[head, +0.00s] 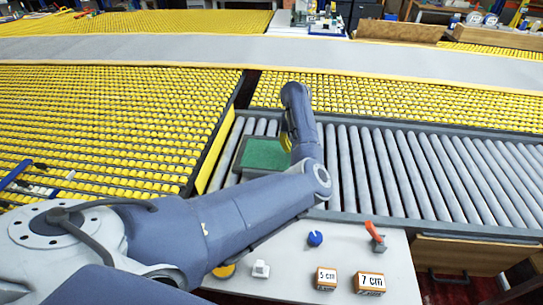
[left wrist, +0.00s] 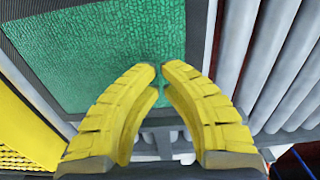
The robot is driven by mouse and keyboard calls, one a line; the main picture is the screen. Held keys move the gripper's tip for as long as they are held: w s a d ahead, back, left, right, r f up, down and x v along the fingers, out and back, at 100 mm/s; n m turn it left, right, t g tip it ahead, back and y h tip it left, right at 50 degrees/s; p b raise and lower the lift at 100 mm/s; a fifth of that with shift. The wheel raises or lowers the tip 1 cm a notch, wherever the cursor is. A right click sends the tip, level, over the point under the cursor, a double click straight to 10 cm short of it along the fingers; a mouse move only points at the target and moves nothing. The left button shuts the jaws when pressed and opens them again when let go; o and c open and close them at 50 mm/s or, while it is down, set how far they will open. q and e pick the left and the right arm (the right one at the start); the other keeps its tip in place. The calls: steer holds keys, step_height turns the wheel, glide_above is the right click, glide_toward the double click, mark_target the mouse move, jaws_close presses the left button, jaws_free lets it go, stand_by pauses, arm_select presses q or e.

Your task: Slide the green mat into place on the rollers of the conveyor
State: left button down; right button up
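The green mat (head: 265,153) lies on a dark grey backing (head: 240,155) over the left end of the grey roller conveyor (head: 400,170). My left gripper (head: 286,140) is at the mat's right side, largely hidden by its own arm. In the left wrist view, the green mat (left wrist: 100,50) fills the upper left. The yellow fingers of the left gripper (left wrist: 162,70) come together at the tips, over the mat's near right corner area. Nothing is clearly pinched between them, and I cannot tell whether they touch the mat. My right gripper is in neither view.
Yellow roller beds (head: 100,120) flank the conveyor on the left and behind. The rollers to the right are bare.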

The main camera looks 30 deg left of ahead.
arm_select(q)
steer(key=shift+r, duration=2)
